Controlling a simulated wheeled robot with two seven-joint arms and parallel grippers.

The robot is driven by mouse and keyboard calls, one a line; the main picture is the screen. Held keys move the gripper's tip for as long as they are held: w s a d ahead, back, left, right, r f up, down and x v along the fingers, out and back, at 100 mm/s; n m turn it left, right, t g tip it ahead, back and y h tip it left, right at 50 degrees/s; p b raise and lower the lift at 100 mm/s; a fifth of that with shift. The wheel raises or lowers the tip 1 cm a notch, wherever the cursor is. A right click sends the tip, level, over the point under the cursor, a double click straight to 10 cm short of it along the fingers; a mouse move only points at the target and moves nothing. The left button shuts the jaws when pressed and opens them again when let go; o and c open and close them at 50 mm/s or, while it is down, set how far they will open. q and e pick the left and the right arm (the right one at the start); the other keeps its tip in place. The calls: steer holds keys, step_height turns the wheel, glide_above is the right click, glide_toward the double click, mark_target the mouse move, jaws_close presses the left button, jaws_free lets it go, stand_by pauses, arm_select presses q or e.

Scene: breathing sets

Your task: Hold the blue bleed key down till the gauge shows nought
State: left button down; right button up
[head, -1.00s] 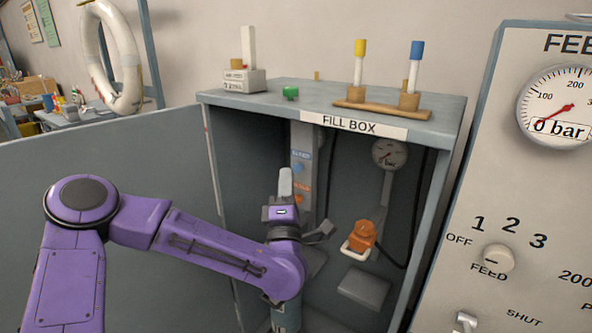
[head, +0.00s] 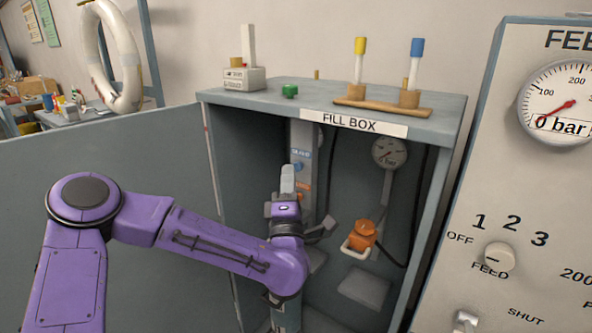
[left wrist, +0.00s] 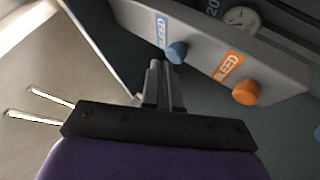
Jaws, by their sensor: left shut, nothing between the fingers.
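The blue bleed key (head: 298,167) is a small round knob on a grey panel inside the fill box. In the left wrist view the blue key (left wrist: 177,52) sits beside a blue label, just right of the fingertips. My left gripper (head: 288,172) is shut and empty, its fingers pointing at the panel. The closed fingertips (left wrist: 160,66) are very near the blue key; I cannot tell whether they touch it. A gauge (left wrist: 240,18) shows partly at the panel's top edge; its reading is too small to make out. My right gripper is not in view.
An orange knob (left wrist: 245,92) sits on the same panel. The fill box (head: 440,140) has side walls around my arm. An orange fitting (head: 362,236) and another gauge (head: 390,152) are at the right inside. The feed panel's gauge (head: 556,103) reads 0 bar.

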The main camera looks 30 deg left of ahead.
arm_select(q)
steer(key=shift+w+r, duration=0.1)
steer(key=shift+w, duration=0.4)
stand_by(1.8)
stand_by(2.4)
steer(key=shift+s+b, duration=0.75)
steer(key=shift+s, duration=0.1)
steer(key=s+b, duration=0.2)
steer(key=s, duration=0.3)
steer(key=shift+a, duration=0.2)
